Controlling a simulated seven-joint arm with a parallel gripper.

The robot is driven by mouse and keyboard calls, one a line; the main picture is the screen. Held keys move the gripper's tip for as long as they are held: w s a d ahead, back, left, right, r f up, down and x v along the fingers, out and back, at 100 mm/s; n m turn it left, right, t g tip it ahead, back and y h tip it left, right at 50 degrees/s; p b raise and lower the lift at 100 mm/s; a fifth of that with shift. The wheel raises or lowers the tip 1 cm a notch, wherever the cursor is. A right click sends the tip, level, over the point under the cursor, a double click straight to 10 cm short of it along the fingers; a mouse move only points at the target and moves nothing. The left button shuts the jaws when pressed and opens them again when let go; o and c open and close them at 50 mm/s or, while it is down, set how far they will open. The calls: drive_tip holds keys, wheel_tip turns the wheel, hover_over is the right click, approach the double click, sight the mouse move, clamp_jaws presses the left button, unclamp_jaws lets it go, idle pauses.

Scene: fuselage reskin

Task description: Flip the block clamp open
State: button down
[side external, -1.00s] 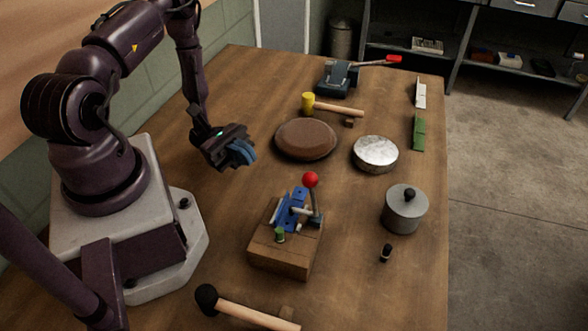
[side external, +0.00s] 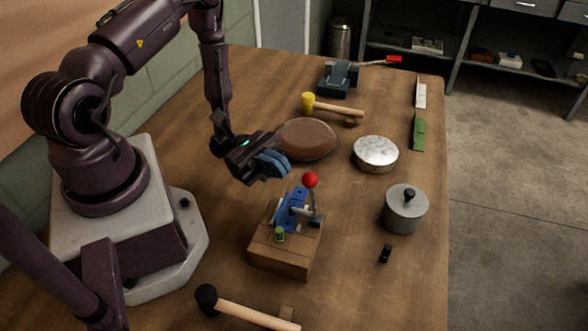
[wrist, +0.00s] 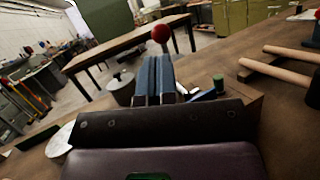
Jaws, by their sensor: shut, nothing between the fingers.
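The block clamp is a blue toggle clamp (side external: 291,206) on a wooden block (side external: 282,259), with an upright lever ending in a red ball knob (side external: 310,180). A small green cylinder (side external: 280,234) stands at the block's front. My gripper (side external: 275,165) is shut and empty, above the table just behind and left of the clamp, apart from the knob. In the wrist view, the blue fingers (wrist: 153,80) are together and the red knob (wrist: 161,33) shows just beyond their tips. The fingers and gripper body hide much of the clamp there.
A silver disc (side external: 375,153) and a grey lidded cylinder (side external: 404,210) are to the right. A black-headed mallet (side external: 245,308) lies in front; a yellow-headed hammer (side external: 333,107) and a vise-like tool (side external: 337,80) lie at the back.

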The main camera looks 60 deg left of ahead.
sight(312, 173)
drive_tip(key=shift+x, duration=2.15)
drive_tip(key=shift+w+r, duration=0.1)
drive_tip(key=d+y, duration=0.1)
drive_tip(key=w+r+n+y, duration=0.1)
drive_tip(key=y, duration=0.1)
drive_tip(key=shift+w+d+n+g, duration=0.2)
drive_tip(key=shift+d+n+g, duration=0.1)
drive_tip(key=shift+d, duration=0.05)
drive_tip(key=w+d+f+n+g+y, duration=0.3)
drive_tip(key=w+d+g+y, duration=0.2)
drive_tip(key=y, duration=0.3)
drive_tip(key=shift+w+d+f+n+y, duration=0.3)
drive_tip(key=shift+w+d+f+n, duration=0.1)
drive_tip(key=shift+w+d, duration=0.4)
drive_tip(key=shift+d, duration=0.15)
drive_tip(key=w+d+r+v, duration=0.1)
drive_tip(key=v, duration=1.3)
drive_tip(key=shift+w+d+r, duration=0.2)
drive_tip(key=shift+w+r, duration=0.15)
drive_tip(key=shift+w, duration=0.15)
